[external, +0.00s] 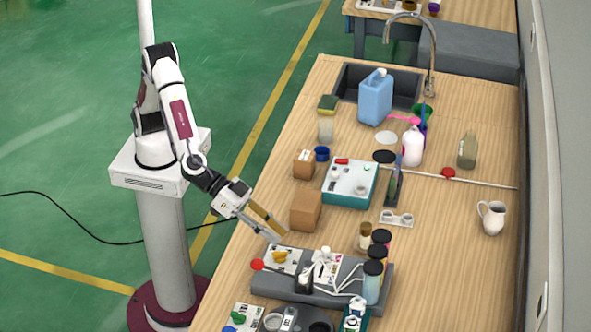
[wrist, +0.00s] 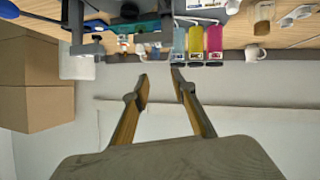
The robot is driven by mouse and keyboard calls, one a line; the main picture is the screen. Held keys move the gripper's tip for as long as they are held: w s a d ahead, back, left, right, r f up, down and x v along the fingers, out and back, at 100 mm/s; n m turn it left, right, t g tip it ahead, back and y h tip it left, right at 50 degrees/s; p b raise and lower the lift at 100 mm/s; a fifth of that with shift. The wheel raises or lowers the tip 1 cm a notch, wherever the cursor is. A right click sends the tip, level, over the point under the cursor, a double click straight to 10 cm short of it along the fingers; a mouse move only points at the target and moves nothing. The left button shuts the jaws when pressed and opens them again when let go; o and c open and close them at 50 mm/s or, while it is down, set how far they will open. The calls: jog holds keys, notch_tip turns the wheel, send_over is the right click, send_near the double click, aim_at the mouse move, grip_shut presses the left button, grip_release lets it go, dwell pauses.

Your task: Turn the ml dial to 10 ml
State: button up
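The perfume machine is a low grey unit (external: 315,285) at the table's near edge. A yellow knob (external: 280,256) sits on its white printed panel; it looks like the ml dial, but its scale is too small to read. A red button (external: 257,264) is at the machine's left end. My gripper (external: 281,237) is just above and behind the yellow knob, apparently not touching it. In the wrist view my gripper (wrist: 159,76) has its two fingers apart with nothing between them. The dial cannot be made out there.
Clear bottles with coloured liquid, including a pink one (wrist: 214,40), stand at the machine. A brown box (external: 306,210) is close behind my gripper. A teal-sided box (external: 350,183) stands beyond it. More containers crowd the front edge. The table's right side is mostly clear around a white jug (external: 492,218).

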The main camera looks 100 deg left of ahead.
jog(key=s+a+f+n+g+y, duration=0.1)
jog(key=s+a+f+n+y, duration=0.1)
jog(key=a+f+n+y, duration=0.3)
jog(key=g+y, duration=0.2)
jog(key=g, duration=0.1)
send_near(280, 252)
jog(key=shift+w+a+f+n, duration=0.1)
jog(key=shift+w+f+n, duration=0.1)
jog(key=shift+n, duration=0.1)
jog(key=shift+w+f, duration=0.1)
jog(key=shift+x, duration=3.8)
grip_shut()
